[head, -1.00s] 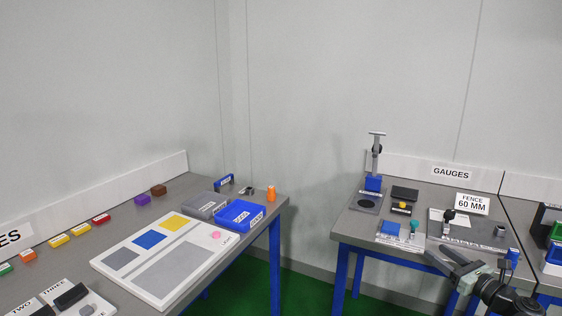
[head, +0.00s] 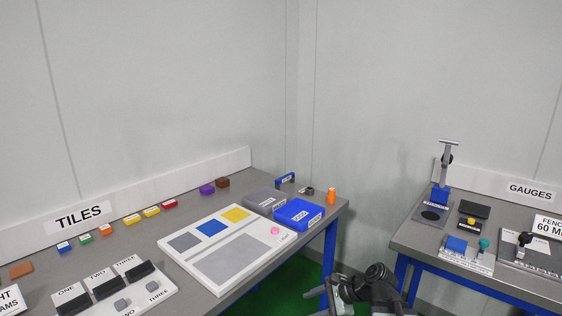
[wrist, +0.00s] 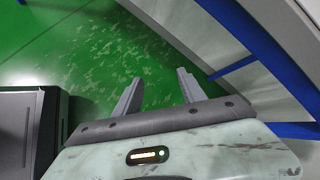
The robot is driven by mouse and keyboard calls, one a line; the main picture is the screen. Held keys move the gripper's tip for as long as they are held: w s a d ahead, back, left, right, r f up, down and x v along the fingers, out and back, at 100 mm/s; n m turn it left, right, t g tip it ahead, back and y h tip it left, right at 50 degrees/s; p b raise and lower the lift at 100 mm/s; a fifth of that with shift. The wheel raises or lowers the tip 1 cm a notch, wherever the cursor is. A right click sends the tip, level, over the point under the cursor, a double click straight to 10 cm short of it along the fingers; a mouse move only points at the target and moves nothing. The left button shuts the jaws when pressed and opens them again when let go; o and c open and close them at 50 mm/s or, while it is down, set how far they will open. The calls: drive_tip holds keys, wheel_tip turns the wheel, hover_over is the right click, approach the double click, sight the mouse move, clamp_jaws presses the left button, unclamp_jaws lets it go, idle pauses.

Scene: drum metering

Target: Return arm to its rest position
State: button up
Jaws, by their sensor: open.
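My gripper (wrist: 158,95) is open and empty in the wrist view. Its two fingers stand apart above the green floor (wrist: 60,45), with nothing between them. In the head view my arm (head: 365,290) shows at the bottom, in the gap between the two tables. The fingertips are hard to make out there.
The tiles table (head: 205,290) on the left carries a white board (head: 178,262), a blue bin (head: 298,213) and several coloured tiles. The gauges table (head: 420,240) is on the right. A blue table leg (wrist: 232,66) is near my gripper. Green floor lies between the tables.

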drive_tip(key=s+a+f+n+g+h, duration=0.2)
drive_tip(key=s+f+n+h, duration=0.15)
drive_tip(key=f+n, duration=0.2)
drive_tip(key=s+d+f+n+g+h, duration=0.25)
drive_tip(key=d+n+h, duration=0.25)
drive_tip(key=d+n, duration=0.45)
wheel_tip(320, 180, up, 19)
drive_tip(key=p, duration=1.8)
drive_tip(key=shift+s+a+t, duration=0.25)
drive_tip(key=shift+s+t, duration=0.1)
drive_tip(key=shift+s, duration=0.05)
drive_tip(key=shift+f, duration=0.1)
